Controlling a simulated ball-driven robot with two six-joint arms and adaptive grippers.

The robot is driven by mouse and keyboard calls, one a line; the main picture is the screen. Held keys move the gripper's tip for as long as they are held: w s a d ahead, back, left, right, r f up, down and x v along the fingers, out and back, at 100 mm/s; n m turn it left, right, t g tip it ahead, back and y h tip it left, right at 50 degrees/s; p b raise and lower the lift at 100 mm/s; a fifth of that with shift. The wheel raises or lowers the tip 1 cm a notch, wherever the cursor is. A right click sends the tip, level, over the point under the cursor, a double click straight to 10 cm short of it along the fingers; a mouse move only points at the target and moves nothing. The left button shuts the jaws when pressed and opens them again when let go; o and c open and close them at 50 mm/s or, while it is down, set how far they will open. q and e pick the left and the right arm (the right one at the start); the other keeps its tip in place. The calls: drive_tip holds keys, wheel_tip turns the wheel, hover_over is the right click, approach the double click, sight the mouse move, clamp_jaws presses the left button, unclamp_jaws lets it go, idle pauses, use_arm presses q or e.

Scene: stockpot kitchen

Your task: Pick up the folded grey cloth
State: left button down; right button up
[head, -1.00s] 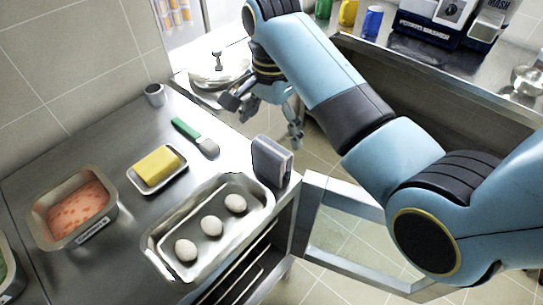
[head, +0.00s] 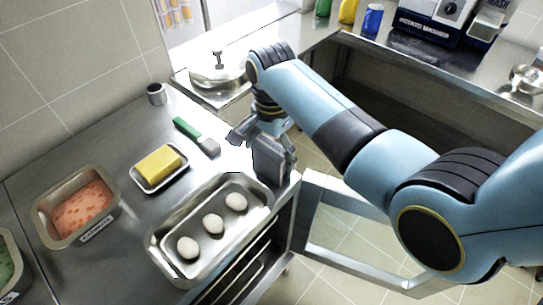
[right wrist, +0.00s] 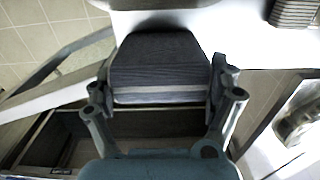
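The folded grey cloth (head: 269,166) stands upright at the right end of the steel counter, beside the egg tray. My right gripper (head: 265,146) is over its top in the head view, with a finger on each side. In the right wrist view the cloth (right wrist: 160,62) fills the space between the two spread fingers (right wrist: 162,88), its dark ribbed face and a lighter band showing. The fingers look open around it; whether they touch its sides is unclear. My left gripper is not in view.
A steel tray (head: 168,268) with several eggs is close to the cloth. A green-handled scraper (head: 190,131), a butter dish (head: 160,190) and a pan of orange food (head: 119,212) lie further left. An open oven-like door (head: 345,262) is below right.

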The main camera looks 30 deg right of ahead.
drive_tip(key=c, duration=0.6)
drive_tip(key=shift+r, duration=0.1)
drive_tip(key=shift+r, duration=0.2)
drive_tip(key=r, duration=0.2)
drive_tip(key=r+b, duration=0.1)
drive_tip(key=shift+w+d+r, duration=0.15)
drive_tip(key=shift+d+r, duration=0.25)
drive_tip(key=w+d+r+b, duration=0.3)
drive_tip(key=d+r, duration=0.3)
drive_tip(key=d, duration=0.4)
drive_tip(key=shift+d+r, duration=0.2)
drive_tip(key=shift+r, duration=0.1)
